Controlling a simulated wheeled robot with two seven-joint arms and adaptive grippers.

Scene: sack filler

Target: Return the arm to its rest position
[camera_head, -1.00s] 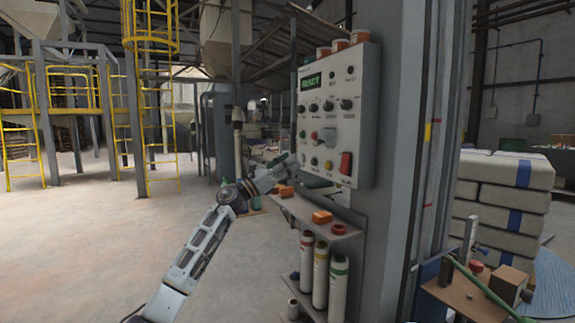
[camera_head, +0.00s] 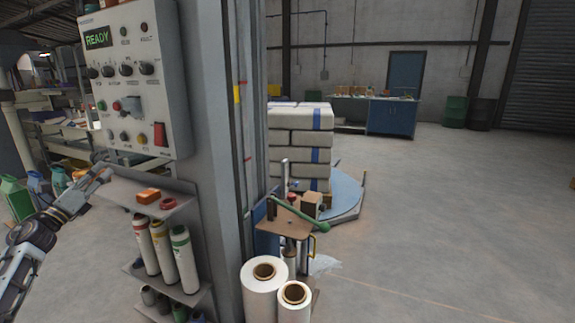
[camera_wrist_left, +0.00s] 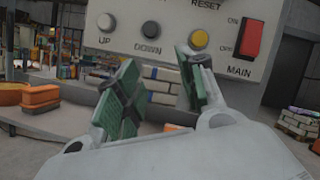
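My left arm comes in at the left edge of the head view, and its gripper (camera_head: 96,180) is just below the grey control panel (camera_head: 168,60), beside the shelf. In the left wrist view the two green-padded fingers of my left gripper (camera_wrist_left: 158,92) stand apart with nothing held between them. The panel's lower part (camera_wrist_left: 170,20), with UP, DOWN and RESET buttons and a red MAIN switch (camera_wrist_left: 251,38), is just beyond the fingertips. No contact with the panel is visible. The panel's display (camera_head: 98,39) reads READY. My right gripper is not in view.
White film rolls (camera_head: 264,290) and a small tool stand (camera_head: 275,222) are right of the column. Stacked sacks (camera_head: 300,145) stand behind. The floor at right is clear.

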